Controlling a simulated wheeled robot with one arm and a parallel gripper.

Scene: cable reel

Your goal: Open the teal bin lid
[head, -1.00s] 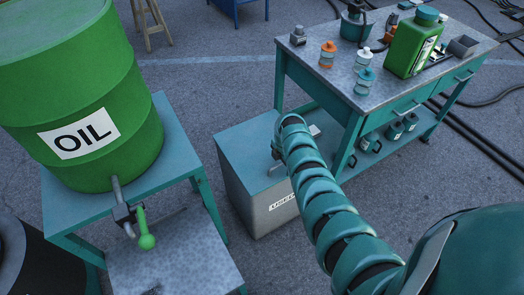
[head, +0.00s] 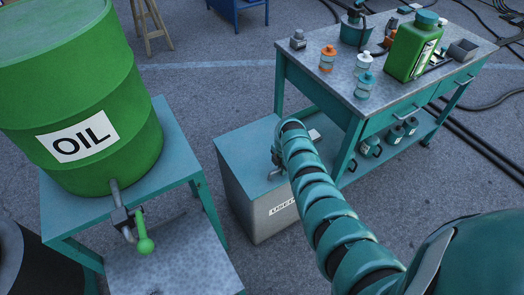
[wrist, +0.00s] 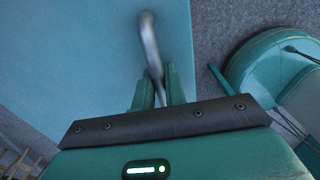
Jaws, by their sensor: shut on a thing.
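The bin (head: 245,200) is a grey box on the floor with a flat teal lid (head: 240,145) and a white label on its front. The lid looks closed and level. In the wrist view the teal lid (wrist: 75,55) fills the left and middle, with a curved metal handle (wrist: 149,42) on it. My gripper (wrist: 158,88) has its two green fingers shut on the handle's near part. In the head view my gripper (head: 276,160) is at the lid's right side, partly hidden by my arm, which also covers part of the bin.
A green oil drum (head: 120,100) with a tap stands on a teal stand (head: 190,165) to the left. A teal workbench (head: 310,62) with bottles and a green jug (head: 410,50) stands close behind the bin on the right. Cables (head: 470,145) lie on the floor at far right.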

